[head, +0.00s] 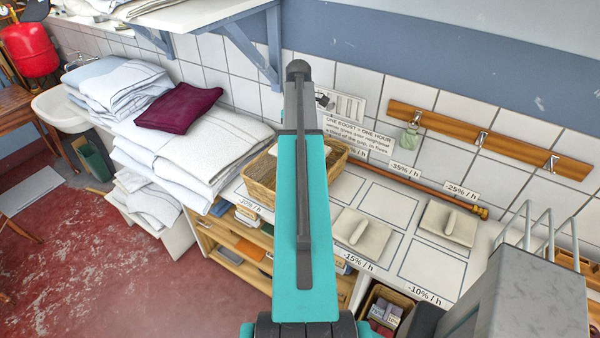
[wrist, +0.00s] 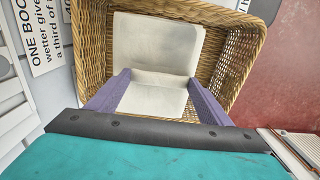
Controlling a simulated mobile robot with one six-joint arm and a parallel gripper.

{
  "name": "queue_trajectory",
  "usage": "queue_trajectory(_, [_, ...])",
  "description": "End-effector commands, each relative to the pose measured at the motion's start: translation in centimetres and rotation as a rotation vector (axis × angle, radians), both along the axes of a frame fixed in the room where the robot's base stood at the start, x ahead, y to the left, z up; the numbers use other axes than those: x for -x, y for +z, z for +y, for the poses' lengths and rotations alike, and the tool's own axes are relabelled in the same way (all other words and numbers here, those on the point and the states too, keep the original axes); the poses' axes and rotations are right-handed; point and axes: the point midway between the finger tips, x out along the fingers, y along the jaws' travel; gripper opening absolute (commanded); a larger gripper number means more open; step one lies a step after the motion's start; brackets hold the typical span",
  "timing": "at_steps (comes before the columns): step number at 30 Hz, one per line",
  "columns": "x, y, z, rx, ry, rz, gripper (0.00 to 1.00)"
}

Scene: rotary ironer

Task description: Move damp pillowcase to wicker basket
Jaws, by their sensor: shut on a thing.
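The wicker basket (wrist: 90,45) fills the middle of the wrist view, with its opening towards the camera. In the head view the wicker basket (head: 262,194) stands on the counter, partly hidden behind my arm. A cream-white folded cloth, which looks like the damp pillowcase (wrist: 155,52), shows in the wrist view within the outline of the basket's opening. My gripper (wrist: 160,90) is shut on it, with one purple finger at each side. I cannot tell whether the cloth touches the basket's bottom.
Stacked white linen (head: 215,145) with a dark red folded cloth (head: 180,108) lies left of the basket. Two pale handled blocks (head: 448,222) sit on the marked counter at right. A copper pipe (head: 420,182) runs along the wall, below a wooden hook rail (head: 500,145).

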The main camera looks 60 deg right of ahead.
Motion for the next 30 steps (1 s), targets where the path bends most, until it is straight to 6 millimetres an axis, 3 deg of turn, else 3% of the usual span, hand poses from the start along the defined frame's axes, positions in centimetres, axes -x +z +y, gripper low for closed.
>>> queue_trajectory(7, [0.0,-1.7,0.0,0.0,0.001,0.0,0.49])
queue_trajectory(19, [-0.1,-2.0,0.0,0.001,0.002,0.0,0.49])
queue_trajectory(20, [-0.1,-2.0,0.0,0.001,0.002,-0.001,0.76])
queue_trajectory(23, [-0.1,-2.0,0.0,0.001,0.002,0.0,0.93])
queue_trajectory(30, [-0.1,-2.0,0.1,0.0,0.002,0.0,0.95])
